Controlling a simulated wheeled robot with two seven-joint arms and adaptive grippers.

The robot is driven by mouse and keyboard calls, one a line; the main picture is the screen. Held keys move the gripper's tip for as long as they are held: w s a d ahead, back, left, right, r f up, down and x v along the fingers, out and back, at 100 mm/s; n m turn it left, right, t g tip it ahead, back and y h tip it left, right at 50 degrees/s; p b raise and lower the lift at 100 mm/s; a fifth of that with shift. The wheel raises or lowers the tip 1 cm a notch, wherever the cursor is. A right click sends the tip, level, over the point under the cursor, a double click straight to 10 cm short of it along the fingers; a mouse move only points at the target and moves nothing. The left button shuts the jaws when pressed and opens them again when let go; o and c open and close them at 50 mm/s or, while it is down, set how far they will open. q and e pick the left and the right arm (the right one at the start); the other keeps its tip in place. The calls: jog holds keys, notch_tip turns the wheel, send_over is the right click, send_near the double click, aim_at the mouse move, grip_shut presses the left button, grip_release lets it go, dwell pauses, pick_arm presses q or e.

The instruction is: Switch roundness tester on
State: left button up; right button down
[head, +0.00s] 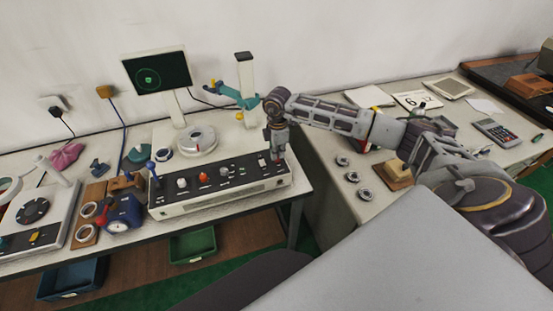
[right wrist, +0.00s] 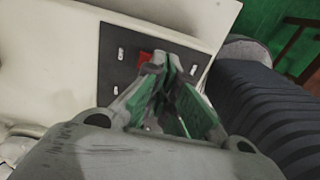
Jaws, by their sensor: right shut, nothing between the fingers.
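The roundness tester has a white body (head: 190,208) with a dark sloped control panel (head: 215,180), carrying an orange-red knob, pale knobs and small switches. Its turntable (head: 198,140) stands behind the panel, and a dark monitor (head: 157,71) above shows a green round trace. My right gripper (head: 277,158) points down over the panel's right end. In the right wrist view its shut, empty fingertips (right wrist: 166,66) are right beside a red switch (right wrist: 145,57) on the dark panel (right wrist: 120,62); contact cannot be told. The fingers partly cover the switch. My left gripper is out of view.
A teal probe arm (head: 236,94) on a column stands behind the turntable. A blue gauge (head: 123,213) and wooden blocks sit left of the tester. On the right bench, several bearing rings (head: 350,177) lie near the edge, with a calculator (head: 497,131) farther right.

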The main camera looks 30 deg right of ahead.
aim_at(277, 161)
jog(key=shift+f+b, duration=0.65)
jog(key=shift+f, duration=0.4)
dwell(1.3)
jog(key=shift+r, duration=0.1)
jog(key=shift+r+p, duration=2.3)
jog(key=shift+r, duration=1.15)
jog(key=shift+a+f, duration=0.1)
